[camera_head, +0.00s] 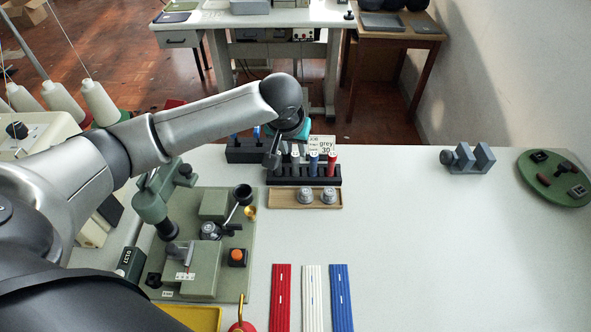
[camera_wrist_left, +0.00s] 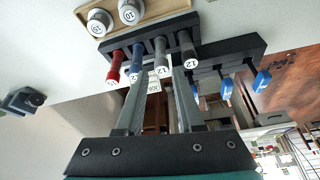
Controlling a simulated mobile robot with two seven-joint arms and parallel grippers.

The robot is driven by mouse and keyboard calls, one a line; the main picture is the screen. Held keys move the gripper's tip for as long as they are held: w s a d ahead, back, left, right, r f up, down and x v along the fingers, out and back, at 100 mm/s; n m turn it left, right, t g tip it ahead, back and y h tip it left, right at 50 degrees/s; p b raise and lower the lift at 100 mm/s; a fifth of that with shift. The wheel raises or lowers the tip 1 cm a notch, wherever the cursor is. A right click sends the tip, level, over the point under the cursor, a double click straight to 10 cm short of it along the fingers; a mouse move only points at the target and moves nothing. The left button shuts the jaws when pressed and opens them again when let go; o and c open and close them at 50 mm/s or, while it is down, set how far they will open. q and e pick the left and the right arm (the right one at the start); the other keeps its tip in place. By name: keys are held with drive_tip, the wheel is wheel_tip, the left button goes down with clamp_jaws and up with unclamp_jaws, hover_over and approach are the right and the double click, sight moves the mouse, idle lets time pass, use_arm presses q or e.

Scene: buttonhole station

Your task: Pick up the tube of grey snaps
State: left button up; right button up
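The grey tube (camera_wrist_left: 160,55) stands in a black rack (camera_head: 300,178) in a row with a dark tube (camera_wrist_left: 187,50), a blue tube (camera_head: 313,163) and a red tube (camera_head: 332,162). In the left wrist view its end faces me, between the lines of my two fingers. My left gripper (camera_wrist_left: 160,76) is open, its fingertips reaching toward the tube row; whether they touch or straddle the grey tube I cannot tell. In the head view my left gripper (camera_head: 274,155) is over the rack's left end and partly hides the tubes there. My right gripper is not in view.
A job card (camera_head: 322,143) reading "grey 30" stands behind the rack. A wooden tray (camera_head: 275,198) with two round metal pieces lies in front. Another black rack (camera_head: 240,152) with blue-topped items stands left. A green machine (camera_head: 205,260) fills the left; the right table is mostly clear.

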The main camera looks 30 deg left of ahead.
sight(295, 155)
use_arm(q)
drive_tip(key=shift+x, duration=0.9)
drive_tip(key=shift+w+b+x, duration=0.15)
drive_tip(key=shift+b+x, duration=0.35)
drive_tip(key=shift+x, duration=0.65)
drive_tip(key=shift+w+b+x, duration=0.2)
drive_tip(key=shift+b+x, duration=0.25)
drive_tip(key=shift+x, duration=0.75)
drive_tip(key=shift+a+r, duration=0.15)
drive_tip(key=shift+r, duration=0.05)
clamp_jaws()
